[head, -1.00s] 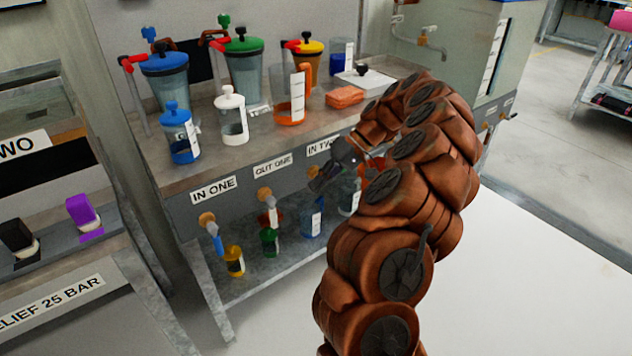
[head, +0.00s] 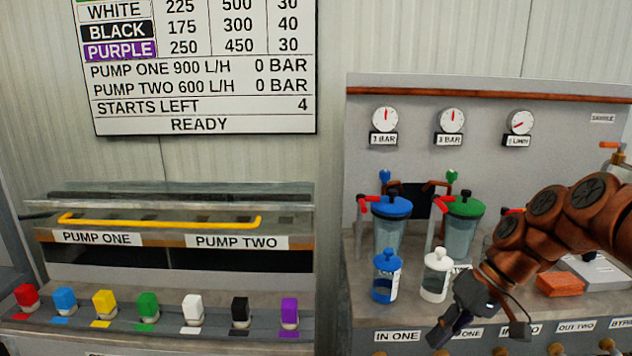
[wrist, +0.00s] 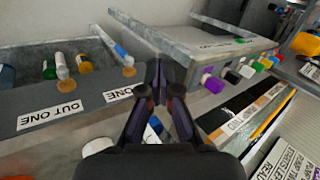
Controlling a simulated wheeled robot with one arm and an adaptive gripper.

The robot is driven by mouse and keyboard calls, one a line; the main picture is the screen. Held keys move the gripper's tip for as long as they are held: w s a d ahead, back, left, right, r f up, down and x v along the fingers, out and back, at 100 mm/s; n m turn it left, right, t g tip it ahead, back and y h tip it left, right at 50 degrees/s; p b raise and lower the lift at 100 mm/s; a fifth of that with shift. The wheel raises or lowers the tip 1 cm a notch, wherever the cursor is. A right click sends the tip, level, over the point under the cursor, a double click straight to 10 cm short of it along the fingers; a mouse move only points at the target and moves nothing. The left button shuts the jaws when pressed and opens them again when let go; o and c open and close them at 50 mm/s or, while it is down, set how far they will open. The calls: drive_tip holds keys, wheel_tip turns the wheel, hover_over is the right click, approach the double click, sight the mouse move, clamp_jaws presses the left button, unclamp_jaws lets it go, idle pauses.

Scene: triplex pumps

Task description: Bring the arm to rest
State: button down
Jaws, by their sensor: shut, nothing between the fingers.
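My arm (head: 540,215) is copper-brown and reaches in from the right in the head view. It bends down in front of the right bench. My gripper (head: 438,338) points down and left, in front of the bench's front edge near the IN ONE label. In the wrist view my gripper (wrist: 158,72) has its dark fingers together, with nothing between them. It hangs clear of the bench, with the OUT ONE and IN ONE labels to its left.
The right bench (head: 350,290) carries lidded jars, an orange sponge (head: 560,284) and three gauges above. The left bench holds a row of coloured blocks, a yellow bar (head: 160,222) and PUMP ONE and PUMP TWO labels. A wall board (head: 200,75) reads READY, STARTS LEFT 4.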

drive_tip(key=s+a+r+h+p, duration=0.1)
drive_tip(key=s+r+h+p, duration=0.1)
drive_tip(key=s+p, duration=0.3)
drive_tip(key=s+a+r+m+h+p, duration=0.1)
drive_tip(key=s+r+p, duration=0.4)
drive_tip(key=s, duration=0.6)
drive_tip(key=s+a+r+m+g+h+p, duration=0.1)
drive_tip(key=s+r+h+p, duration=0.2)
drive_tip(key=s+p, duration=0.3)
drive_tip(key=shift+s+a+r+h, duration=0.3)
drive_tip(key=shift+s+r+h, duration=0.1)
drive_tip(key=shift+s, duration=0.6)
